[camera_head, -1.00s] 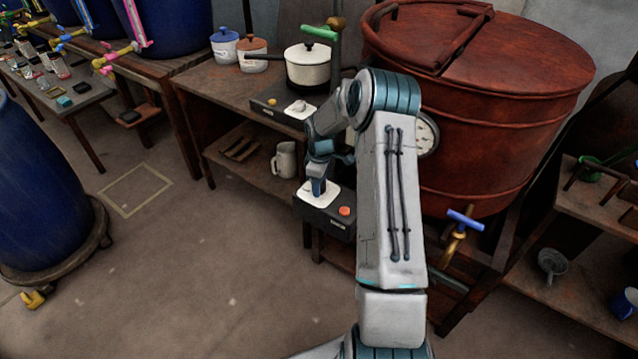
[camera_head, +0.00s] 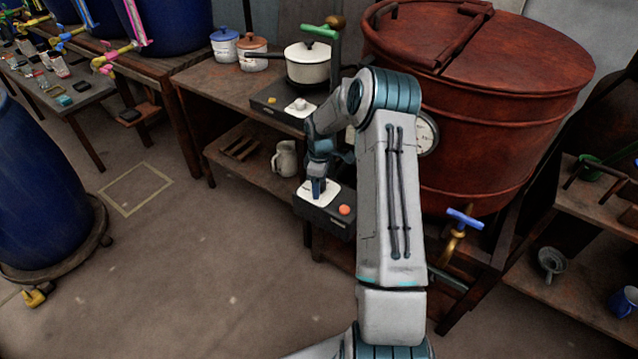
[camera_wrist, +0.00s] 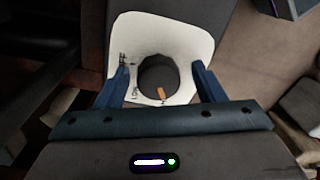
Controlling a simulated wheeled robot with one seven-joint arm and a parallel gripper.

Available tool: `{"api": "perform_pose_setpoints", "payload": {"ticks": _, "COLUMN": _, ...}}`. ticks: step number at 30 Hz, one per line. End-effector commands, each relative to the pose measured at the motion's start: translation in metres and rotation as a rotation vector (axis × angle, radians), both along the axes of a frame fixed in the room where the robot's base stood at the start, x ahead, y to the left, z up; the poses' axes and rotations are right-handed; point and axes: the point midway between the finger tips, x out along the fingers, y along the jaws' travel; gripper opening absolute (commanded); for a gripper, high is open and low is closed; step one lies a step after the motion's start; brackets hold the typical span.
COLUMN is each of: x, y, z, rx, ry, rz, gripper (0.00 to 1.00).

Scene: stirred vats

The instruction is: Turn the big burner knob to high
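The big burner knob (camera_wrist: 157,75) is a dark round knob on a white plate (camera_wrist: 190,45) in the wrist view. Its orange pointer mark (camera_wrist: 162,93) faces the bottom of the picture. Lettering that seems to read "LOW" is on the plate, left of the mark. My gripper (camera_wrist: 160,72) is open, with one blue finger on each side of the knob and plate showing between. In the head view my gripper (camera_head: 319,188) is over the white plate of the black control box (camera_head: 324,220), hiding the knob. An orange-red button (camera_head: 345,210) sits on the box.
A big rust-red vat (camera_head: 490,130) stands right of the box, close to my arm.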

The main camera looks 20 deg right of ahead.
Motion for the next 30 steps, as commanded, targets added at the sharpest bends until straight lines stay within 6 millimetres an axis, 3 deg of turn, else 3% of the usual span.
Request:
{"api": "perform_pose_setpoints", "payload": {"ticks": 7, "x": 0.002, "y": -0.001, "z": 0.013, "rx": -0.001, "ry": -0.005, "rz": -0.001, "gripper": 0.63}}
{"api": "perform_pose_setpoints", "payload": {"ticks": 21, "x": 0.003, "y": -0.003, "z": 0.112, "rx": -0.002, "ry": -0.005, "rz": -0.001, "gripper": 0.63}}
{"api": "perform_pose_setpoints", "payload": {"ticks": 30, "x": 0.003, "y": -0.003, "z": 0.138, "rx": 0.000, "ry": 0.000, "rz": 0.000, "gripper": 0.63}}
